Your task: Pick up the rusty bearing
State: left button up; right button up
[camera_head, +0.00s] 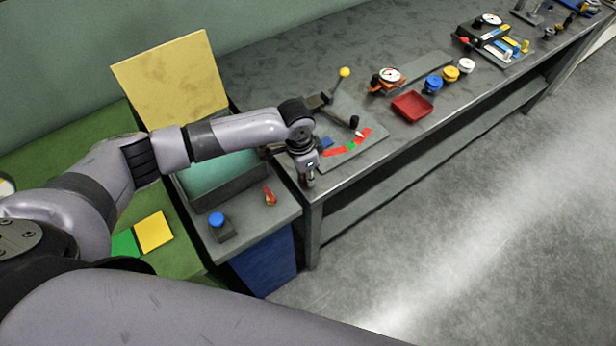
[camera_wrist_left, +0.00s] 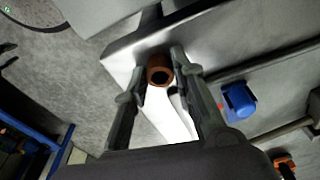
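The rusty bearing (camera_wrist_left: 159,72) is a short brown ring with a dark round hole, seen in the left wrist view. My left gripper (camera_wrist_left: 158,62) has one finger on each side of it. The ring nearly fills the space between the fingertips; whether both fingers press on it is too small to tell. In the head view my left gripper (camera_head: 308,180) points down at the near corner of the grey bench (camera_head: 360,185). The bearing is not discernible there, and I cannot tell whether it rests on a surface. My right gripper is not in view.
On the bench beyond stand a yellow-knobbed lever (camera_head: 345,73), a red tray (camera_head: 411,106) and a gauge (camera_head: 390,75). Left of the gripper is a low grey box with a blue button (camera_head: 216,219) and a red-handled item (camera_head: 269,196). Open floor (camera_head: 480,240) lies right.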

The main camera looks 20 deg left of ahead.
pick_arm(q)
grip_shut()
